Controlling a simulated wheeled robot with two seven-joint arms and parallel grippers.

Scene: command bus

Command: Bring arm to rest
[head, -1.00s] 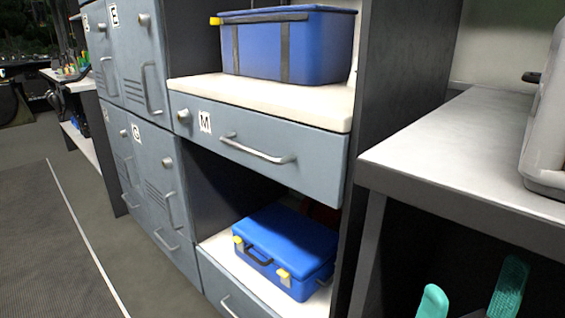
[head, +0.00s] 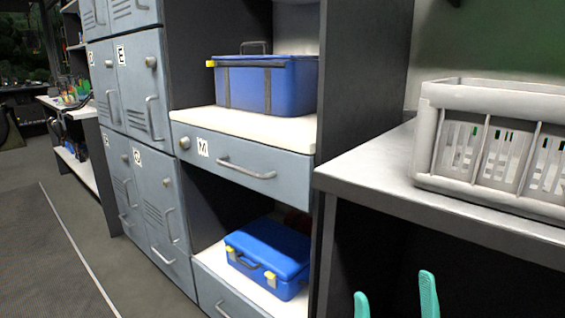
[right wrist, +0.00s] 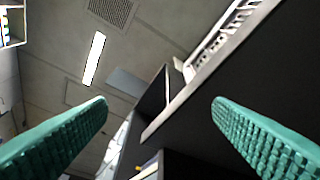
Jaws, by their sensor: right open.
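My right gripper (head: 395,298) shows at the bottom edge of the head view, below the grey counter on the right. Its two teal fingers stand upright and apart, with nothing between them. In the right wrist view the same gripper (right wrist: 160,125) has its fingers wide open and empty, pointing up toward the ceiling. Beyond the fingertips are the ceiling and the underside of a dark shelf. The right arm itself is out of the head view. My left gripper is not in view.
A grey counter (head: 370,165) juts out above my right gripper, carrying a white crate (head: 440,175). A blue toolbox (head: 275,250) lies on the lower shelf, and a blue bin (head: 290,88) stands above drawer M (head: 235,160). Grey lockers (head: 160,200) line the left. The floor (head: 50,250) there is clear.

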